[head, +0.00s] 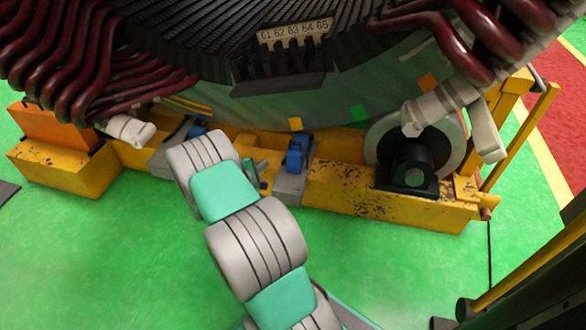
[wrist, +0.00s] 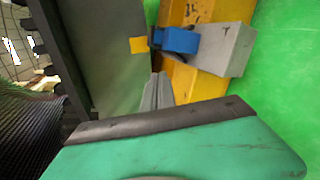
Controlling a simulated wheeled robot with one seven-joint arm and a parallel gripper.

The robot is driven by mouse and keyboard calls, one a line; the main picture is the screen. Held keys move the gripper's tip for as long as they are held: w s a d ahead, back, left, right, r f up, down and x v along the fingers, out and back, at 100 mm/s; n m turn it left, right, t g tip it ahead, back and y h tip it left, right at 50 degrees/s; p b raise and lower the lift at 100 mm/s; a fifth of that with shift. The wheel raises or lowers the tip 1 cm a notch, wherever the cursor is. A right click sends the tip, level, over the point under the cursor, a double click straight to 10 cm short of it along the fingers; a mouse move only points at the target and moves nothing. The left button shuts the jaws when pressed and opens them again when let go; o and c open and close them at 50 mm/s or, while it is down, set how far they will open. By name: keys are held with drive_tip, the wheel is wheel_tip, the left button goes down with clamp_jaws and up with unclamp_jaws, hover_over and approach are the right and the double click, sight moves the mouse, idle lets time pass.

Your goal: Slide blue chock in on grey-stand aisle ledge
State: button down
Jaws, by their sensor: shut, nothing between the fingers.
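A blue chock (head: 297,155) sits on top of a grey stand (head: 290,186) on the yellow base, beside the stator's curved lower edge. In the wrist view the blue chock (wrist: 180,40) lies at the stator-side end of the grey stand (wrist: 226,50), with its dark end close to the stator wall. I cannot tell whether it touches. My gripper (wrist: 159,78) has its grey fingers together and empty, apart from the chock and below it in the wrist view. In the head view my arm largely hides the gripper, left of the chock.
A second blue chock (head: 197,130) shows behind my arm, with another grey stand (head: 166,160) near it. The stator (head: 345,95) overhangs the yellow base (head: 370,192). A black roller unit (head: 412,165) stands to the right. The green floor in front is mostly clear.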

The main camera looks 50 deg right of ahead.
drive_tip(key=s+d+f+n+t+h, duration=0.25)
drive_tip(key=s+d+f+n, duration=0.2)
drive_tip(key=f+n, duration=0.35)
drive_tip(key=n+t, duration=0.3)
drive_tip(key=n, duration=0.5)
approach(294, 163)
drive_tip(key=shift+m+g+h, duration=0.25)
drive_tip(key=shift+m+g, duration=0.05)
drive_tip(key=shift+g, duration=0.05)
drive_tip(key=b+x, duration=0.5)
drive_tip(key=x, duration=0.1)
drive_tip(key=shift+w+d, duration=0.25)
drive_tip(key=shift+w, duration=0.05)
drive_tip(key=shift+w, duration=0.1)
